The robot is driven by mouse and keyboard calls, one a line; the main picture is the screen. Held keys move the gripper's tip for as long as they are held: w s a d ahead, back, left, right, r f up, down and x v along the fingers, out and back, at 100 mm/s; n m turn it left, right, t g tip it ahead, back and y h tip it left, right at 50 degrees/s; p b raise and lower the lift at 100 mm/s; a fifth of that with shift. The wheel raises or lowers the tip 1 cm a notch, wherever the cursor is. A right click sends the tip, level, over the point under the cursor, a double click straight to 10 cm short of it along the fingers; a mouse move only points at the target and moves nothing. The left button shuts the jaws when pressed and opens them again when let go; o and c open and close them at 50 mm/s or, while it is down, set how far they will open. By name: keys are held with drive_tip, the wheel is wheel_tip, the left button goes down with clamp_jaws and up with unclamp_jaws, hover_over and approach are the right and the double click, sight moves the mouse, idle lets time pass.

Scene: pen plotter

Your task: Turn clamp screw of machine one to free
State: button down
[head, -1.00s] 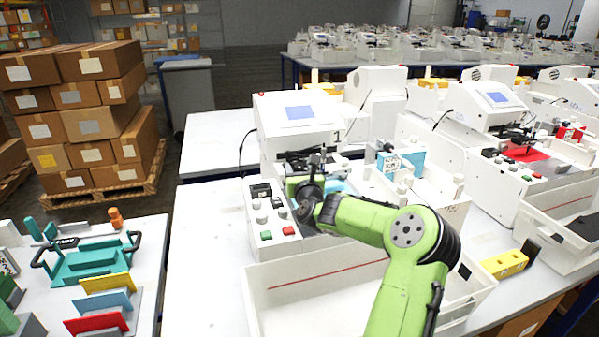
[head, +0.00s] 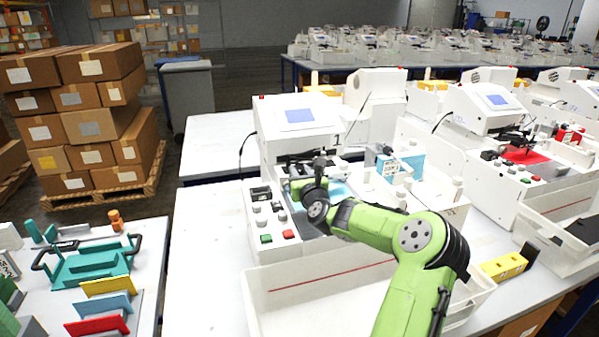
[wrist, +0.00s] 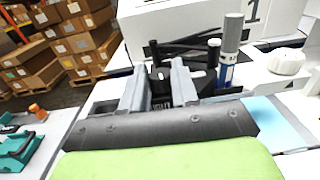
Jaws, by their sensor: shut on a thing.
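Machine one (head: 285,135) is the white pen plotter in the middle of the head view, with a blue screen on top. Its large "1" label (wrist: 257,10) shows at the top of the wrist view. My gripper (wrist: 158,78) is at the machine's pen carriage, its two grey fingers close around a small dark part. That part seems to be the clamp screw (wrist: 161,75); it is mostly hidden between the fingers. A grey and blue pen (wrist: 231,50) stands upright just right of the fingers. In the head view my own arm hides the fingertips.
A white open bin (head: 260,300) stands in front of the machine. A button panel (head: 268,222) is on its left side. A white knob (wrist: 288,61) is to the right in the wrist view. Teal fixtures (head: 90,265) lie on the left table.

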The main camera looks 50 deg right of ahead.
drive_tip(key=n+y+p, duration=0.1)
drive_tip(key=y+p, duration=0.1)
drive_tip(key=n+t+y+p, duration=0.1)
drive_tip(key=n+y+p, duration=0.1)
drive_tip(key=d+n+t+y+p, duration=0.1)
drive_tip(key=y+p, duration=0.1)
drive_tip(key=y, duration=0.1)
drive_tip(key=shift+s+r+n, duration=0.15)
drive_tip(key=shift+r+n, duration=0.05)
drive_tip(key=shift+n, duration=0.2)
drive_tip(key=n+y+p, duration=0.1)
drive_tip(key=y, duration=0.1)
drive_tip(key=n+y+p, duration=0.2)
drive_tip(key=shift+d+f+y, duration=0.1)
drive_tip(key=shift+f+y, duration=0.05)
drive_tip(key=shift+y, duration=0.25)
drive_tip(key=c, duration=0.9)
unclamp_jaws()
drive_tip(key=shift+o, duration=0.2)
drive_tip(key=s+d, duration=0.1)
drive_tip(key=s, duration=0.4)
drive_tip(key=s+d, duration=0.1)
drive_tip(key=s, duration=0.4)
drive_tip(key=s+p, duration=0.1)
drive_tip(key=s, duration=0.4)
drive_tip(key=shift+s+d, duration=0.25)
drive_tip(key=shift+d, duration=0.15)
